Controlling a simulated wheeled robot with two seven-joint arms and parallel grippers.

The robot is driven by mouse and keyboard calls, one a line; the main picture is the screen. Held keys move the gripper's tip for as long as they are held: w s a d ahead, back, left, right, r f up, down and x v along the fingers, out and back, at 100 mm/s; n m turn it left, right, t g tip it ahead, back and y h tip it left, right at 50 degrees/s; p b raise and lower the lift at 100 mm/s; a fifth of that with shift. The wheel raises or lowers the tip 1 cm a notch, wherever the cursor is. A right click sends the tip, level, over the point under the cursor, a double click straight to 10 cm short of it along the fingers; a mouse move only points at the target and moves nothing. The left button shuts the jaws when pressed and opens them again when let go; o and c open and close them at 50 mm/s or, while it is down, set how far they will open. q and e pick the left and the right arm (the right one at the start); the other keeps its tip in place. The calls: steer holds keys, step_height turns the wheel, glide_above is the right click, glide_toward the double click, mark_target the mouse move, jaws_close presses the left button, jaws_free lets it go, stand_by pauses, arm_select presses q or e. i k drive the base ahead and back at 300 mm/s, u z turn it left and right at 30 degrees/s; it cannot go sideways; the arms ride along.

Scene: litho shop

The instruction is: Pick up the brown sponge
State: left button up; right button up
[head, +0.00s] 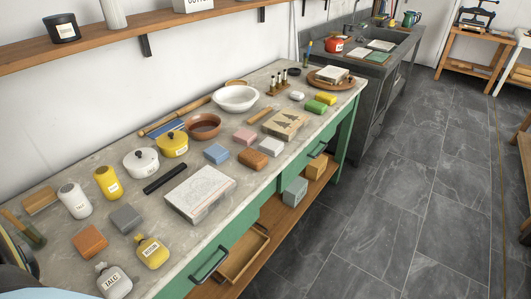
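A brown block that looks like the sponge (253,160) lies flat on the stone-topped workbench (205,227), near its front edge. It sits among a blue block (216,153), a pink block (245,135) and a pale grey-pink block (271,146). A more orange-brown block (90,241) lies at the near left of the bench, beside a grey block (126,218). Both brownish blocks are fully visible. Neither of my grippers shows in the head view, so their state is hidden.
A litho stone (200,192) lies left of the brown block, and a tree-printed slab (285,124) lies beyond it. Pots, bowls and bottles crowd the bench. The tiled floor (400,215) at right is clear.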

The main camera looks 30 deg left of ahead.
mark_target(256, 160)
steer(key=i, duration=2.45)
steer(key=u, duration=2.85)
